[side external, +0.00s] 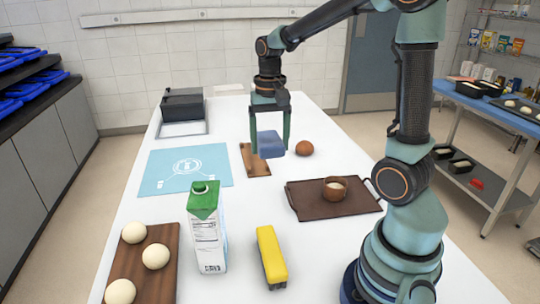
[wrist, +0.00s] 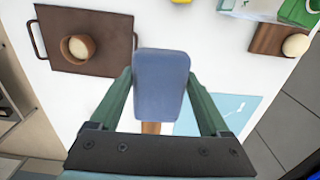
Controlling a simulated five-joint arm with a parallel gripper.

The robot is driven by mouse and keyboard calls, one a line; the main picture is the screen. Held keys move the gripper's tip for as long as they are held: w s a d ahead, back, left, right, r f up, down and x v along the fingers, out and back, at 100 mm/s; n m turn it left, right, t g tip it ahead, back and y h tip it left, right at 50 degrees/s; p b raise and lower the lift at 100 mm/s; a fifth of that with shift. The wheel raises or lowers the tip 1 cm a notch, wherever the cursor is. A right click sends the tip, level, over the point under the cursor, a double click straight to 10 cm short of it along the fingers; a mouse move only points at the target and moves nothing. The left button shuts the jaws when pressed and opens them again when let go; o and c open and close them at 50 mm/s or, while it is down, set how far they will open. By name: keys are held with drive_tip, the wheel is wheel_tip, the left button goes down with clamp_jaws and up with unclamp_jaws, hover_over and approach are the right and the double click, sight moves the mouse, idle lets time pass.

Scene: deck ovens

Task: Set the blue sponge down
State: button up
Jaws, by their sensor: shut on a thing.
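The blue sponge (side external: 270,144) is held between the two fingers of my gripper (side external: 270,140) in the side external view. It hangs above the white table, over or near a small wooden board (side external: 257,167). In the wrist view the sponge (wrist: 161,85) fills the space between the green fingers of my gripper (wrist: 160,95), which are shut on it. It hides most of the wooden board (wrist: 151,128) below. I cannot tell exactly how high the sponge is.
A brown tray (side external: 300,206) with a bowl (side external: 335,189) lies to the right, and a brown round object (side external: 304,148) sits nearby. A light blue mat (side external: 165,165) lies left.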

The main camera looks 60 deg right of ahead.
drive_tip(key=shift+w+r, duration=0.2)
drive_tip(key=shift+r, duration=0.15)
drive_tip(key=w, duration=2.2)
wheel_tip(320, 180, down, 20)
drive_tip(key=shift+w+r, duration=0.1)
drive_tip(key=shift+r, duration=0.15)
drive_tip(key=shift+f, duration=0.15)
drive_tip(key=o, duration=1.3)
